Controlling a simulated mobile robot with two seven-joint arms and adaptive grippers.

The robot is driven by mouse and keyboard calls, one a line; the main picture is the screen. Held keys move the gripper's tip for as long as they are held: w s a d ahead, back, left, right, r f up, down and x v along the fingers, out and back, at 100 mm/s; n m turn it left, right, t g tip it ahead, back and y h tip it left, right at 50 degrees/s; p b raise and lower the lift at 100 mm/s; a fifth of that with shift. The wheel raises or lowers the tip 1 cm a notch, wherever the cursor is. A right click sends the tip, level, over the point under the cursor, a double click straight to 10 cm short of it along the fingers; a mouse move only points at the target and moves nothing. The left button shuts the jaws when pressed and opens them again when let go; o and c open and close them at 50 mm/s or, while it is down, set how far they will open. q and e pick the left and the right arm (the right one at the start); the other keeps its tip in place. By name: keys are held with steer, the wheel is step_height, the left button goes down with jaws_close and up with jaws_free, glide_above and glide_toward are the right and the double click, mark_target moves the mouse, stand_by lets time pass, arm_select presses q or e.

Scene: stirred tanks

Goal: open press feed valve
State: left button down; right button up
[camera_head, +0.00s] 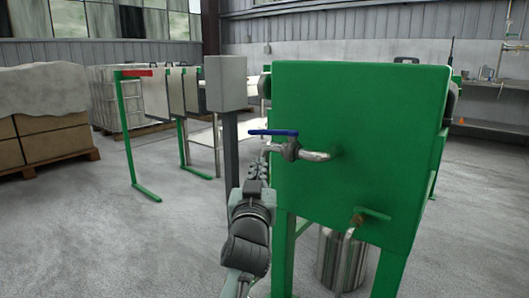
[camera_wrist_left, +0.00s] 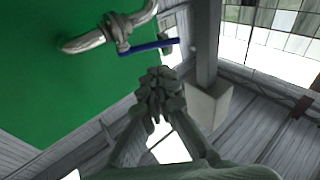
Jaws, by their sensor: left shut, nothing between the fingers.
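The feed valve (camera_head: 289,150) sits on a bent metal pipe (camera_head: 318,156) that comes out of the green press end plate (camera_head: 365,120). Its blue lever handle (camera_head: 273,133) lies roughly level and points left. In the left wrist view the blue handle (camera_wrist_left: 150,46) runs right from the valve body (camera_wrist_left: 117,32). My left gripper (camera_head: 254,170) is shut and empty, a little below and left of the valve; in the wrist view its fingertips (camera_wrist_left: 158,75) are below the handle, with a gap that looks small. My right gripper is not in view.
A grey box on a post (camera_head: 226,84) stands just left of the press. A steel container (camera_head: 341,258) is under the press, below a lower outlet (camera_head: 357,220). Wrapped pallets (camera_head: 40,120) and a green frame (camera_head: 128,130) are at left. Floor at left is clear.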

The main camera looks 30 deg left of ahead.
mark_target(263, 133)
arm_select(q)
steer(key=x, duration=1.3)
steer(key=shift+a+r, duration=0.1)
steer(key=shift+w+a+r, duration=0.1)
steer(key=shift+w+a, duration=0.05)
steer(key=shift+w, duration=0.15)
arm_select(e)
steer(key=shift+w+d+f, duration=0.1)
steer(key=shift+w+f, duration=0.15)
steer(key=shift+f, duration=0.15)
arm_select(q)
steer(key=shift+w+a+p, duration=0.6)
steer(key=shift+w+a, duration=0.25)
steer(key=shift+a, duration=0.15)
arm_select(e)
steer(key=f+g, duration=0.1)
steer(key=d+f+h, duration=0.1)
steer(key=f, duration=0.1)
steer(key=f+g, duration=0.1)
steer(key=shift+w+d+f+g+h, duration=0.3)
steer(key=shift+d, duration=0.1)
arm_select(q)
steer(key=shift+s, duration=0.1)
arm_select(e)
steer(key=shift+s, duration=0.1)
